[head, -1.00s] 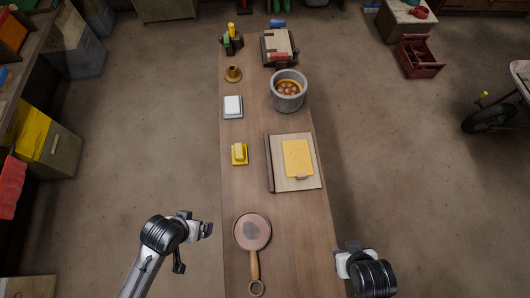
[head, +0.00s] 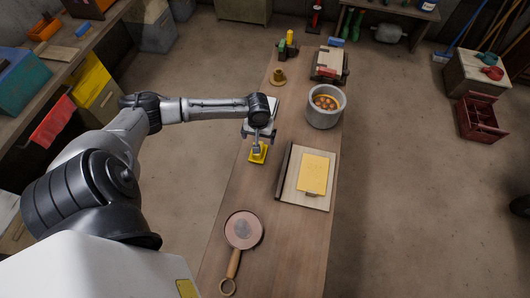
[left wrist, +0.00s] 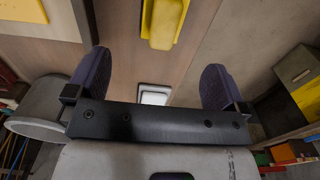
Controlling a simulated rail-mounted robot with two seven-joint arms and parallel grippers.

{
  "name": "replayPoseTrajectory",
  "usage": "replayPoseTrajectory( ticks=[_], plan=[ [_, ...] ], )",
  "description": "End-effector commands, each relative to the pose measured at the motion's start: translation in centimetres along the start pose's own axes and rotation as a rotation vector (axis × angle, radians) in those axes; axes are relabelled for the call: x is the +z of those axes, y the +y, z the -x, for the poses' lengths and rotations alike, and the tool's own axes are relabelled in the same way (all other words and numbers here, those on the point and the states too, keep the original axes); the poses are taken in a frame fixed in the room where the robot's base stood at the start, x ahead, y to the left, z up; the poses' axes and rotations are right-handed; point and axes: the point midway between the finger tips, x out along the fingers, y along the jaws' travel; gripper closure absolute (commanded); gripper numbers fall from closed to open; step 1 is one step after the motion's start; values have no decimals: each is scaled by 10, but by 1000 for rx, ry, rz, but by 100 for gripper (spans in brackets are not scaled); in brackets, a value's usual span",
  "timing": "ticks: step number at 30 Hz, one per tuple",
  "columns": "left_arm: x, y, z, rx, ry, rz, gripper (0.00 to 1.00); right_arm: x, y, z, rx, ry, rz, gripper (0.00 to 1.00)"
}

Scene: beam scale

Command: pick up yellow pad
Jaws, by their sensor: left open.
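A small yellow block on a flat yellow base (head: 258,155) lies on the narrow wooden table, partly covered by my left gripper (head: 258,142). In the left wrist view, the block and base (left wrist: 163,22) show at the top, beyond the fingertips. My left gripper (left wrist: 156,62) is open, with nothing between its fingers. A larger flat yellow sheet or pad (head: 313,173) lies on a pale board to the right; its edge shows at the top left of the left wrist view (left wrist: 22,10). My right gripper is out of view.
A pan (head: 243,230) lies nearer on the table. A grey pot (head: 326,106) with round things in it stands farther back, with a brass-coloured holder (head: 278,77) to its left.

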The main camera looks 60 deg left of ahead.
Motion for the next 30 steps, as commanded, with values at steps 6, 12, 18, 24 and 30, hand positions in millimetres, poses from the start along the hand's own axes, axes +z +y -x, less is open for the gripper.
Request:
replayPoseTrajectory(
  ticks=[6,12,18,24,30],
  plan=[
    [1,0,-37,0,-1,-1,1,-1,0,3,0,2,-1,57],
    [1,0,-55,2,0,-3,1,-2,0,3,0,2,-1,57],
    [2,-1,-64,-1,-1,-4,1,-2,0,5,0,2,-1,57],
    [4,-5,-89,-1,-1,-3,1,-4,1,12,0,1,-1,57],
    [4,-5,-108,0,0,-4,1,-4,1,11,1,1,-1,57]
  ],
)
